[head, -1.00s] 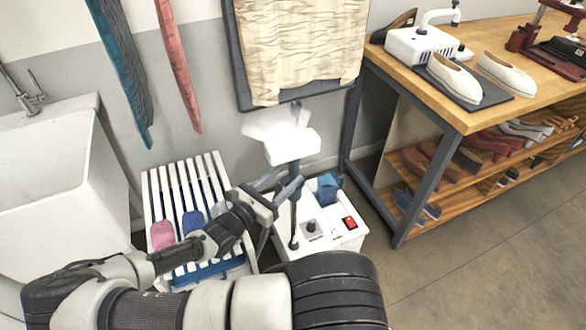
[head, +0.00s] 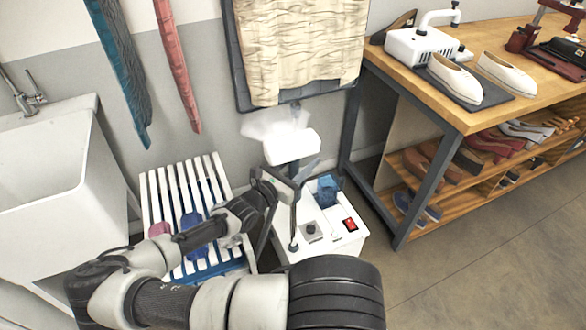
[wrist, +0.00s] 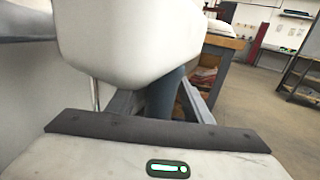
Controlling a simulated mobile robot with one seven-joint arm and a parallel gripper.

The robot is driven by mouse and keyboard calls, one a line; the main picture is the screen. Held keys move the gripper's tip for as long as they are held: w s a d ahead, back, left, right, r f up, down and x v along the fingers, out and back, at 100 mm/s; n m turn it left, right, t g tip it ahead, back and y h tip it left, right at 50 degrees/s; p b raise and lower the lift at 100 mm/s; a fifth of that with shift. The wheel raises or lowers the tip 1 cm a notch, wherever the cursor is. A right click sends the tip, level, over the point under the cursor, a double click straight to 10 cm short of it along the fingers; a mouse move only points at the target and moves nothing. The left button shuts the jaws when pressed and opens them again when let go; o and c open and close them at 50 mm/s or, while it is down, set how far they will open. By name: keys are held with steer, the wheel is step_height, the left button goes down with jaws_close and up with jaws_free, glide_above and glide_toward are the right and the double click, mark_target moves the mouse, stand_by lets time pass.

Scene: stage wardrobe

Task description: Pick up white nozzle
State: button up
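The white nozzle (head: 291,146) is the rounded head on top of a steamer, in the middle of the head view, with pale steam above it. It fills the upper part of the wrist view (wrist: 140,40), with a dark blue-grey handle (wrist: 163,97) below it. My gripper (head: 300,176) is just under the nozzle, at the handle. In the wrist view its fingers (wrist: 160,104) are apart, one on each side of the handle. Whether a finger touches the handle cannot be told. The handle's lower part is partly hidden behind the gripper.
The white steamer base (head: 330,238) with a red switch stands below. A white slatted rack (head: 160,195) holding brushes is at left, beside a white sink (head: 50,190). A wooden workbench (head: 430,95) with shoes is at right. The floor at lower right is clear.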

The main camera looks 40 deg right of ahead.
jaws_close()
